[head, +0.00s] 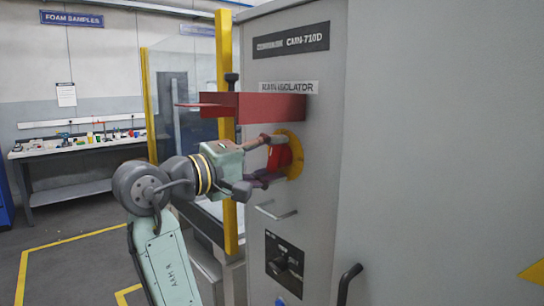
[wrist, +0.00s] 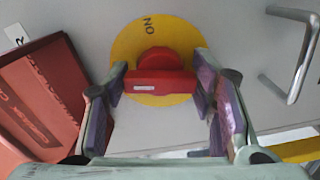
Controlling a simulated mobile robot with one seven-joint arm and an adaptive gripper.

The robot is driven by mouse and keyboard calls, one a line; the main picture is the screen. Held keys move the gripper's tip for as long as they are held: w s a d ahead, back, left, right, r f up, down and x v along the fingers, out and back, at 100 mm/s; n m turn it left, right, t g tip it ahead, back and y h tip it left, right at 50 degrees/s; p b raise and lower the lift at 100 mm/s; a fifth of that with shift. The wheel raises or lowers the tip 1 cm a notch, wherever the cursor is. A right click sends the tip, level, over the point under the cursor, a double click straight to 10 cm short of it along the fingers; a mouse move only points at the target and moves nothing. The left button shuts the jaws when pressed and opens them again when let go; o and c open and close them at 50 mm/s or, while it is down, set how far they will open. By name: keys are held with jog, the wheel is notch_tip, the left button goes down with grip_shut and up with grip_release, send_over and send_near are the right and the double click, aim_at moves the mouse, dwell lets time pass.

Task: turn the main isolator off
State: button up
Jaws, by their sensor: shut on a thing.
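The main isolator is a red rotary handle (head: 284,156) on a round yellow plate (head: 297,146), set in the grey cabinet front under the MAIN ISOLATOR label (head: 289,87). In the wrist view the red handle (wrist: 160,82) lies across the picture, with the yellow plate (wrist: 165,34) behind it and ON lettering near the plate's upper edge. My gripper (head: 276,162) is shut on the handle, one finger above and one below in the head view. In the wrist view its fingers (wrist: 160,84) flank the handle's two ends. No OFF marking shows.
A red hood (head: 270,106) juts from the cabinet just above the handle; it fills the left of the wrist view (wrist: 40,95). A metal pull handle (head: 275,212) and a black switch panel (head: 285,262) are below. A yellow guard post (head: 224,60) stands left.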

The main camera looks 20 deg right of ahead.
jog(key=shift+r+n, duration=0.1)
jog(key=shift+n, duration=1)
jog(key=o, duration=0.8)
jog(key=shift+o, duration=0.2)
jog(key=shift+a, duration=0.1)
jog(key=v, duration=1.2)
